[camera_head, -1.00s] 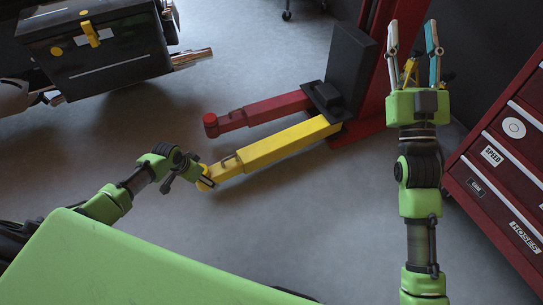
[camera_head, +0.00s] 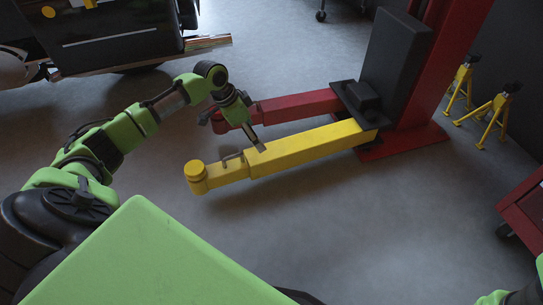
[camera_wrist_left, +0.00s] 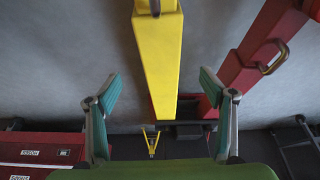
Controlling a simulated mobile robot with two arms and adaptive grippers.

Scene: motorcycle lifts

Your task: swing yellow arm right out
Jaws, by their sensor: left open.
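The yellow arm (camera_head: 300,150) of the lift reaches left from the base of the red post, low over the floor, with a round yellow pad (camera_head: 195,170) at its free end. The red arm (camera_head: 295,107) lies behind it, roughly parallel. My left gripper (camera_head: 255,138) is open, pointing down at the yellow arm's far side near its middle. In the left wrist view the yellow arm (camera_wrist_left: 158,50) passes between the two spread teal fingers (camera_wrist_left: 159,76), with gaps either side. Contact cannot be told. My right gripper is out of view; only a bit of that arm shows bottom right.
The red lift post (camera_head: 450,70) with a black box stands at right. Yellow stands (camera_head: 487,115) are beyond it. A red tool cabinet (camera_head: 525,215) is at the right edge. A black machine (camera_head: 110,30) stands top left. Floor in front of the yellow arm is clear.

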